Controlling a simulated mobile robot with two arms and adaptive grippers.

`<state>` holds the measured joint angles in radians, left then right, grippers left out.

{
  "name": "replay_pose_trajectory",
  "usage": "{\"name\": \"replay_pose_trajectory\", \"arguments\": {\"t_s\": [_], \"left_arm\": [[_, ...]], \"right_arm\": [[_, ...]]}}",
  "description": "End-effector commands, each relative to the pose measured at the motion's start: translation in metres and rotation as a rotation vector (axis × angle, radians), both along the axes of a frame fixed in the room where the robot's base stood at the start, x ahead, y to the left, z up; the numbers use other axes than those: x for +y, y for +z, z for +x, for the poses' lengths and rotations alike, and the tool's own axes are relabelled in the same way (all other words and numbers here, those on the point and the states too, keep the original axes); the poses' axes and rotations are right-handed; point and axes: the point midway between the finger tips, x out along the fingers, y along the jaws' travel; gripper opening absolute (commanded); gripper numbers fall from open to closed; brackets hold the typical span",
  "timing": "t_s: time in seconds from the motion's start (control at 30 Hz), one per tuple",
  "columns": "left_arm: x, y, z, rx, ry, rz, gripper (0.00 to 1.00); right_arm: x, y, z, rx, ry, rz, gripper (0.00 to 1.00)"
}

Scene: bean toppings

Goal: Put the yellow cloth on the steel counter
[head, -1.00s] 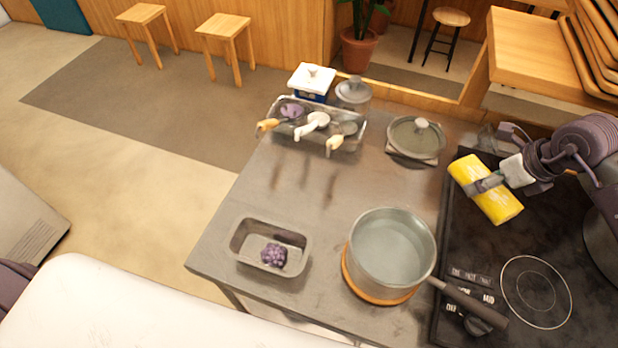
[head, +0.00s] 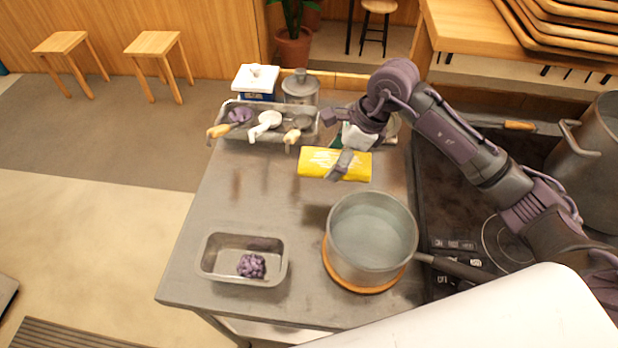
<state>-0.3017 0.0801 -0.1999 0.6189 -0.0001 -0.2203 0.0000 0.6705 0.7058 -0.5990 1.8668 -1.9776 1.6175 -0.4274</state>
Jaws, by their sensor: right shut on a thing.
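The yellow cloth (head: 312,162) is a folded, bright yellow bundle in the middle of the head view. My right gripper (head: 341,166) is shut on it, with a finger across its front. The cloth appears over the far middle part of the steel counter (head: 285,205); I cannot tell whether it touches the surface. My right arm reaches in from the right, over the dark cooktop. My left gripper is not in view.
A pot of water (head: 371,240) stands on a wooden trivet at the counter's front right. A metal tin (head: 222,262) with a purple lump is at front left. A tray (head: 300,136) with several utensils is behind. The counter's middle left is clear.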

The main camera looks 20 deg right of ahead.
Motion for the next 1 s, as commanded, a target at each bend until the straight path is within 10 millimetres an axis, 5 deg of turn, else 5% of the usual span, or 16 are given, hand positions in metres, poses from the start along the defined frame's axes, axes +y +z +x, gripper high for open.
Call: {"name": "replay_pose_trajectory", "arguments": {"t_s": [0.3,0.47,0.73,1.0], "left_arm": [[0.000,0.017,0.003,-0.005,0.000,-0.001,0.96],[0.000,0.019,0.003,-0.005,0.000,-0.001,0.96],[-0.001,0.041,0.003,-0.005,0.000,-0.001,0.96],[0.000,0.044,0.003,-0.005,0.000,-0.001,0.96]], "right_arm": [[0.000,-0.072,0.000,0.003,-0.003,0.001,0.30],[0.002,-0.082,0.001,0.000,-0.001,0.001,0.30],[0.041,-0.079,0.017,0.000,-0.001,0.003,0.30],[0.037,-0.095,0.016,-0.002,-0.003,-0.001,0.30]]}}
